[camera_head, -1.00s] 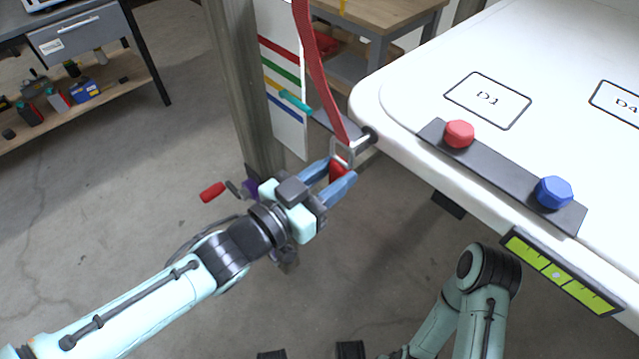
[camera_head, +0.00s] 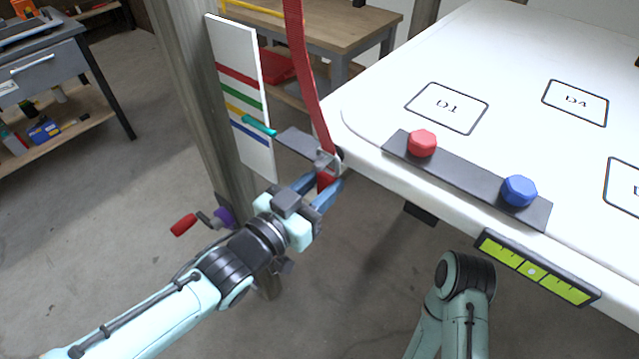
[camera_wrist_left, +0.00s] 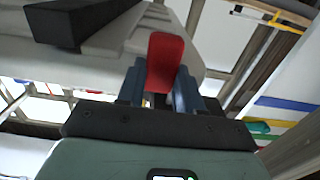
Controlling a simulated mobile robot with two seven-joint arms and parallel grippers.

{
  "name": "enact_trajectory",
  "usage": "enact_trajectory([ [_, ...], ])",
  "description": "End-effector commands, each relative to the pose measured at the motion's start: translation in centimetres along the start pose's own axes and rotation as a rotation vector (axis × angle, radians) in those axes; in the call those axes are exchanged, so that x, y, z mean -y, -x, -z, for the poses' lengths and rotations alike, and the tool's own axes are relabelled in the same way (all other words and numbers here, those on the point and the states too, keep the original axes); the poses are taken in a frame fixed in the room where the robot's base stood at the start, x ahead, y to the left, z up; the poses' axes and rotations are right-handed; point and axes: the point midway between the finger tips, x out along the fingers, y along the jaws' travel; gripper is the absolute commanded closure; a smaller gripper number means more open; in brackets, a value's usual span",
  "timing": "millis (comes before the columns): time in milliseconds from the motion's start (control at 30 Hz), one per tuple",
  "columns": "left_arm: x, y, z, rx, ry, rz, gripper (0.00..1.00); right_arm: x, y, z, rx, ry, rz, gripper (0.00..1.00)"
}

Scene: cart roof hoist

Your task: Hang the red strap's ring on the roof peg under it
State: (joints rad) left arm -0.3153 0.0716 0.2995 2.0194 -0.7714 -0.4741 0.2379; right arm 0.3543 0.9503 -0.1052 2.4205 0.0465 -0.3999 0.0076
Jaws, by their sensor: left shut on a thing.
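The red strap (camera_head: 308,75) hangs down from above the picture at the roof's near left corner. Its grey metal ring (camera_head: 327,162) is at its lower end, with a red tab (camera_head: 325,181) below. My left gripper (camera_head: 322,190) is shut on the red tab, which also shows between the blue fingers in the left wrist view (camera_wrist_left: 165,62). The dark roof peg (camera_head: 339,154) sticks out at the corner of the white roof (camera_head: 365,150), mostly hidden behind the ring. I cannot tell whether the ring is around the peg or in front of it. My right gripper is out of view.
A wooden post stands left of the strap, with a striped board (camera_head: 240,95) and a red-handled crank (camera_head: 184,225). The roof carries a dark bar with a red knob (camera_head: 422,143) and a blue knob (camera_head: 519,190). A green level (camera_head: 537,268) is on its edge.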

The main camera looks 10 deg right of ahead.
Motion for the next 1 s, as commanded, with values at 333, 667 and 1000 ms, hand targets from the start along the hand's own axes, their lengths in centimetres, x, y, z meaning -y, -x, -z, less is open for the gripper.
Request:
enact_trajectory([
  [333, 0.0, 0.0, 0.0, -0.001, 0.0, 0.0, 0.58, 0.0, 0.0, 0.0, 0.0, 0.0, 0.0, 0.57],
  [667, 0.0, 0.0, 0.0, 0.001, 0.0, 0.0, 0.35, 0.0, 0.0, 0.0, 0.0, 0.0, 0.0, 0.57],
  [1000, 0.1, 4.3, 0.2, 0.001, -0.003, 0.005, 0.35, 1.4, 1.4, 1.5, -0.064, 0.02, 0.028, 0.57],
])
